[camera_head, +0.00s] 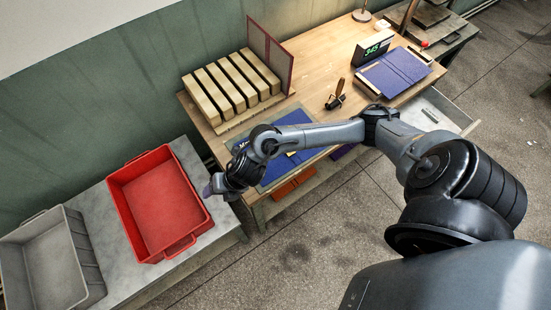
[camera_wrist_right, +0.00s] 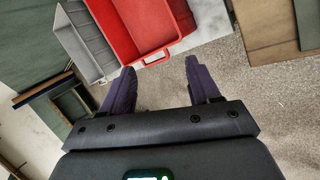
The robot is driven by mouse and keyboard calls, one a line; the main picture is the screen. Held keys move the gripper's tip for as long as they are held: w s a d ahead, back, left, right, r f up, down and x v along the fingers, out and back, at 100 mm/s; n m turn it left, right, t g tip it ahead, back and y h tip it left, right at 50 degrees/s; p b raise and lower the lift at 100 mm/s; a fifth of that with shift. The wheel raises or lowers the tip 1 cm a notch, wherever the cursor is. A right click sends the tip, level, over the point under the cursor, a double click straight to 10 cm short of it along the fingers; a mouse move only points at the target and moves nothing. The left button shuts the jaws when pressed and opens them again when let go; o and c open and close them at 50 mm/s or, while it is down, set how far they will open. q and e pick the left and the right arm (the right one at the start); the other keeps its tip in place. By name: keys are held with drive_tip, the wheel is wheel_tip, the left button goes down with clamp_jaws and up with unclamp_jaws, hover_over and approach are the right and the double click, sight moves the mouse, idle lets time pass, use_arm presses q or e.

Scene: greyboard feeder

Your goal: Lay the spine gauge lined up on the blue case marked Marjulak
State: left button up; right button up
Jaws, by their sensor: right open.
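A blue case (camera_head: 275,172) lies on the wooden table in the head view, partly covered by my right arm. White lettering shows at its left end, but only its start is readable. A second blue case (camera_head: 393,72) lies open farther right on the table. I cannot pick out the spine gauge for certain. My right gripper (camera_head: 212,187) is left of the lettered case, by the table's left end and near the red bin. The right wrist view shows its two dark fingers (camera_wrist_right: 158,88) apart with nothing between them. My left gripper is not in view.
The red bin (camera_head: 122,196) and a grey bin (camera_head: 84,262) stand on the grey bench at left. A rack of pale blocks (camera_head: 219,107) stands at the table's back left. A digital display (camera_head: 373,48) and a small wooden-handled tool (camera_head: 337,97) are farther right. An open drawer (camera_head: 447,108) juts out.

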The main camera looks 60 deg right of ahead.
drive_tip(key=s+a+r+m+t+h, duration=0.15)
drive_tip(key=s+a+r+m, duration=0.3)
drive_tip(key=m, duration=0.75)
drive_tip(key=s+d+f+m+g+h, duration=0.2)
drive_tip(key=s+d+m+g, duration=0.1)
drive_tip(key=s+d+m, duration=0.6)
drive_tip(key=s+m, duration=0.3)
drive_tip(key=shift+s+d+m+g, duration=0.2)
drive_tip(key=shift+s+m+g, duration=0.1)
drive_tip(key=shift+m+g, duration=0.1)
drive_tip(key=shift+r, duration=0.1)
